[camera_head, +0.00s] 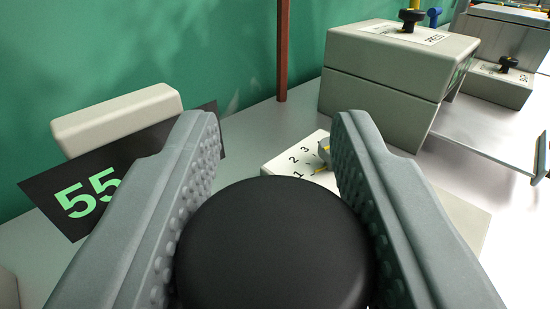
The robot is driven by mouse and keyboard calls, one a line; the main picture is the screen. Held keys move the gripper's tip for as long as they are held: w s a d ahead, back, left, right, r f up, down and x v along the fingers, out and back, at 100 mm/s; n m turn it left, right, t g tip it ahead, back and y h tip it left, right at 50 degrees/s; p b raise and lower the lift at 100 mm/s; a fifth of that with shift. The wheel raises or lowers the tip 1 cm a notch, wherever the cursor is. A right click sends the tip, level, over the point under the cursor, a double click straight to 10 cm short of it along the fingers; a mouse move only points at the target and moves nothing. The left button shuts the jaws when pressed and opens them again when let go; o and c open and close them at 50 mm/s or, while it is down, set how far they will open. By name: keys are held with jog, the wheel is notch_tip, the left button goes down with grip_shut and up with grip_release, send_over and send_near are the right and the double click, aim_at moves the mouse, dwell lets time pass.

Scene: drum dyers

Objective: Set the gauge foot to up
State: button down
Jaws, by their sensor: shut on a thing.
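My gripper (270,190) fills the lower middle of the view. Its two grey studded fingers are closed on a round black knob (275,250), one finger on each side. I cannot tell from the picture which control this knob belongs to, as its base is hidden below. I cannot make out a part that is surely the gauge foot.
A black display (75,200) showing green digits is at left. Pale boxes (385,100) with black knobs stand at back right. A red-brown post (283,50) rises behind.

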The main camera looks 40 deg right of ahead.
jog(key=shift+r, duration=0.3)
jog(key=c, duration=0.9)
grip_release()
jog(key=shift+f, duration=0.1)
jog(key=v, duration=1.7)
jog(key=shift+s+a, duration=0.15)
jog(key=shift+a, duration=0.05)
